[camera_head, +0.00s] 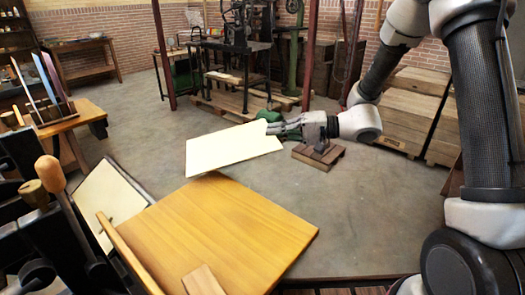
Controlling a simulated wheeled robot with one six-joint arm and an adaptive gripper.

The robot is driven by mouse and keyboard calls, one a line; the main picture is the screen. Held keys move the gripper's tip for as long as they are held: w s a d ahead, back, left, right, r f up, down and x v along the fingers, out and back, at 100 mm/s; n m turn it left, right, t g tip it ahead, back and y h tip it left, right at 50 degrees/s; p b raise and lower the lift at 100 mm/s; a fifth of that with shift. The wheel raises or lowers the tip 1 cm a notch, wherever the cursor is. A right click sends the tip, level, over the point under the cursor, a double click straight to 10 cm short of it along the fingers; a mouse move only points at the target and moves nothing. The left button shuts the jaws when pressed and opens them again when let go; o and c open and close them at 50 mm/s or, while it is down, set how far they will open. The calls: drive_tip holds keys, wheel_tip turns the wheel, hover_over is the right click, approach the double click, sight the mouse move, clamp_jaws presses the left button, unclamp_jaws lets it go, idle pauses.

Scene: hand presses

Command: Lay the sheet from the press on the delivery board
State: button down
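The cream sheet (230,150) hangs out flat, slightly tilted, in the air above and beyond the far edge of the orange wooden board (225,225), which looks like the delivery board. My gripper (276,128) appears shut on the sheet's right far corner; its fingertips are small in this view. The sheet looks apart from the board, with floor visible between them at the right. The hand press (50,215), dark with a wooden handle (50,174), stands at the left front. A pale flat panel (105,200) lies between the press and the board.
A small wooden block (203,280) lies on the board's near edge. A side table (70,117) with upright plates stands at left. A low wooden stand (318,156) is below my gripper. Crates (405,120) stand behind my arm. Open floor lies beyond the board.

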sight(261, 152)
drive_tip(key=s+a+n+g, duration=0.1)
drive_tip(key=s+n+g, duration=0.1)
drive_tip(key=s+g, duration=0.1)
drive_tip(key=s+a+n+g, duration=0.1)
drive_tip(key=s+n+g, duration=0.1)
drive_tip(key=s+g, duration=0.1)
drive_tip(key=s+a+n+g, duration=0.2)
drive_tip(key=s+g, duration=0.2)
drive_tip(key=s, duration=0.1)
drive_tip(key=shift+r, duration=0.35)
drive_tip(key=shift+s+g, duration=0.25)
drive_tip(key=shift+g, duration=0.15)
wheel_tip(261, 152, down, 8)
drive_tip(key=shift+r, duration=0.15)
drive_tip(key=c, duration=1.6)
unclamp_jaws()
drive_tip(key=shift+o, duration=0.4)
drive_tip(key=shift+w, duration=0.1)
